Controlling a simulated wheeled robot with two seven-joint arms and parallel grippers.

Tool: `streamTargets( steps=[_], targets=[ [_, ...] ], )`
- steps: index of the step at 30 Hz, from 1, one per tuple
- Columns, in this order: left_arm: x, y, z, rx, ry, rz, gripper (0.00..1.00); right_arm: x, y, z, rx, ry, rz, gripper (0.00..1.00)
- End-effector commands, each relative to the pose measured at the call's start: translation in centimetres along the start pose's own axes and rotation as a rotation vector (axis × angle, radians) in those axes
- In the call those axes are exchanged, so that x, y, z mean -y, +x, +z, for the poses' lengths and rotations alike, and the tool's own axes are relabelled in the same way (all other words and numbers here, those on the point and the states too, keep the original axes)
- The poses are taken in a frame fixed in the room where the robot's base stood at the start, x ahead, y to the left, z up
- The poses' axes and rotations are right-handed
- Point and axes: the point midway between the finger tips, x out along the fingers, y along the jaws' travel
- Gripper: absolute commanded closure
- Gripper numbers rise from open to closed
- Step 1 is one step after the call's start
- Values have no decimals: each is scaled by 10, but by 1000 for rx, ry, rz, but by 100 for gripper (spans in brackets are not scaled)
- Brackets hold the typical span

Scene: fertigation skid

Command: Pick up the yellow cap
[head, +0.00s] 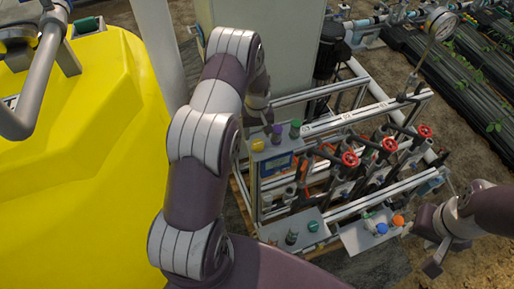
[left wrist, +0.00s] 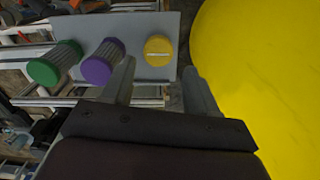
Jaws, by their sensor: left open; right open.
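The yellow cap (head: 257,145) sits at the left end of a small grey plate (head: 272,157), beside purple and green caps. In the left wrist view the yellow cap (left wrist: 158,48) is round with a pale raised bar across it. My left gripper (head: 264,118) is close by the plate, partly hidden by my arm in the head view. In the left wrist view its open, empty fingers (left wrist: 159,68) point toward the yellow cap, which shows between and just past the fingertips. My right gripper (head: 432,242) is open and empty at the lower right.
The purple cap (left wrist: 97,68) stands close to the left finger; the green cap (left wrist: 45,68) is farther off. A large yellow tank (head: 80,150) fills the left side. Red valve handles (head: 350,159) and pipes lie right of the plate. Blue and orange caps (head: 398,220) sit near the right gripper.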

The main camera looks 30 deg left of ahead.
Motion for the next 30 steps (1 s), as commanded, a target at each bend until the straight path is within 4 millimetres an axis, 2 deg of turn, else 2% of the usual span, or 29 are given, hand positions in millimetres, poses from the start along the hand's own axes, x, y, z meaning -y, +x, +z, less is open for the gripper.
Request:
streamTargets(
  steps=[1, 5, 10, 17, 18, 20, 21, 22, 30],
  targets=[
    [0, 13, 0, -1, 1, 1, 41, 0, 10, 1, 0, 0, 0, 57],
    [0, 26, -1, -1, 1, 1, 41, 0, 18, 2, -1, 0, 0, 57],
    [0, 60, -3, -2, 2, 1, 41, 0, 40, 4, -1, 0, 0, 57],
    [0, 61, -3, -3, 2, 1, 41, 0, 38, 4, -1, 0, 0, 57],
    [0, 61, -3, -3, 2, 1, 48, 0, 38, 4, -1, 0, 0, 57],
    [0, 60, -3, -3, 2, 1, 67, 0, 38, 4, -1, 0, 0, 57],
    [0, 60, -3, -3, 2, 1, 80, 0, 38, 4, -1, 0, 0, 57],
    [0, 60, -3, -3, 2, 1, 83, 0, 38, 4, -1, 0, 0, 57],
    [0, 57, -3, -3, 2, 1, 84, 0, 35, 4, -1, 0, 0, 57]
  ],
)
